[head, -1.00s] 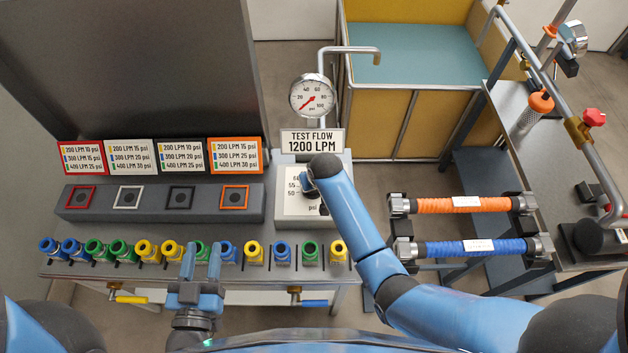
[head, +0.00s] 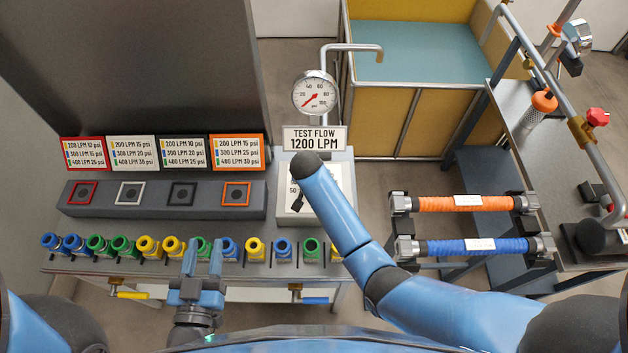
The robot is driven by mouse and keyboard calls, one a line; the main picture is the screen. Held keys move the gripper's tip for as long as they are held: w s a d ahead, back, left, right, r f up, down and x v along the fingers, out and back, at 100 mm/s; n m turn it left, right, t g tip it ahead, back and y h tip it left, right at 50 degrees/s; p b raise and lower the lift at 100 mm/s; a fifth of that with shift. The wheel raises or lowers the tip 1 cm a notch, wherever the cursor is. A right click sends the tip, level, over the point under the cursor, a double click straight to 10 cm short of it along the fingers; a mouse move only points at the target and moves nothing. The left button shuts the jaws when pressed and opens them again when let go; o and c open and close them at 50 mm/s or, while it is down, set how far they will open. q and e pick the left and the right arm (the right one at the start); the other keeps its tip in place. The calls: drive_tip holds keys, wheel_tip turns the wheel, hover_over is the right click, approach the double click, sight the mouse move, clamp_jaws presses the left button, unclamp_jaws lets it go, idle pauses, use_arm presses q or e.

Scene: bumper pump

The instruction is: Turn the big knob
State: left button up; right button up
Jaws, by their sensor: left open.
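The dial panel (head: 333,182) stands below the TEST FLOW 1200 LPM sign (head: 314,139), with a round gauge (head: 315,92) above. My right arm lies across this panel and covers most of it, so the big knob cannot be made out clearly; a small dark pointed piece shows at the panel's left side. My right gripper is hidden behind its own arm. My left gripper (head: 203,262) is open and empty over the front row of coloured nozzles, left of the panel.
Several yellow, blue and green nozzles (head: 147,247) line the bench front. A grey block with square sockets (head: 165,200) and rate cards (head: 131,153) stand behind. Orange (head: 465,203) and blue (head: 460,246) hoses lie on a rack at right.

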idle(0.3)
drive_tip(key=o, duration=1)
drive_tip(key=shift+o, duration=0.2)
drive_tip(key=d+b+v, duration=0.1)
drive_tip(key=v, duration=0.9)
drive_tip(key=shift+a+r, duration=0.35)
drive_tip(key=shift+a, duration=0.15)
drive_tip(key=shift+s, duration=0.15)
